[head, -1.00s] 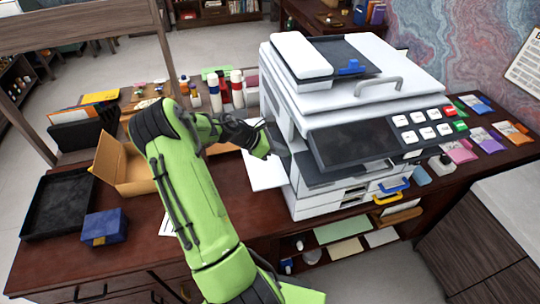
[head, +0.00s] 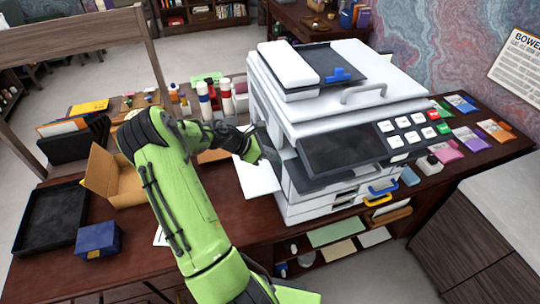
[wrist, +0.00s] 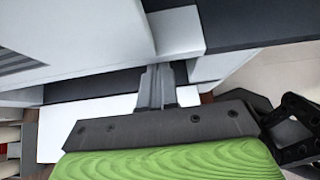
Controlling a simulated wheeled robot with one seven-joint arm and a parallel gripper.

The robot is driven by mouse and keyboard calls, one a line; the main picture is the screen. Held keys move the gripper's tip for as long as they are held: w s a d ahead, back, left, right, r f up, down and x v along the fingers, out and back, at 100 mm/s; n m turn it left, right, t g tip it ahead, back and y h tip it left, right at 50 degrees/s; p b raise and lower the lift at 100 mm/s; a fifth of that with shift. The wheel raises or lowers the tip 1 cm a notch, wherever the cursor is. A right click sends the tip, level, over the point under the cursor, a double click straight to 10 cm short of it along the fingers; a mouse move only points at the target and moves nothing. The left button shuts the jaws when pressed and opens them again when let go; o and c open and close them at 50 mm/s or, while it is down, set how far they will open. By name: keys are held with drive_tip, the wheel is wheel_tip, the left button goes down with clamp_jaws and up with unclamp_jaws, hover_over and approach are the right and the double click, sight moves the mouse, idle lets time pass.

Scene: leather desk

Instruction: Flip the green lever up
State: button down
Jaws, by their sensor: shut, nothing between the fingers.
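I see no green lever in either view. The white printer (head: 340,95) stands on the desk, with a dark panel (head: 345,148) at its front. My gripper (head: 272,160) is at the printer's left side, by the opening above the white paper tray (head: 257,178). In the wrist view my gripper's fingers (wrist: 158,78) are together and empty, pointing in under a light grey block (wrist: 177,30) on the printer. Whether they touch it I cannot tell. My forearm and wrist cover part of the printer's left side in the head view.
A blue lever (head: 338,74) is on the printer's top tray. Blue (head: 383,187) and yellow (head: 378,199) handles are low on its front. Bottles (head: 210,98), an open cardboard box (head: 112,178), a black tray (head: 50,217) and a blue box (head: 98,240) stand to the left.

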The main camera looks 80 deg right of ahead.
drive_tip(key=f+p+v, duration=0.1)
drive_tip(key=v, duration=1.2)
drive_tip(key=shift+w+a, duration=0.35)
drive_tip(key=shift+w, duration=0.1)
drive_tip(key=shift+f, duration=0.1)
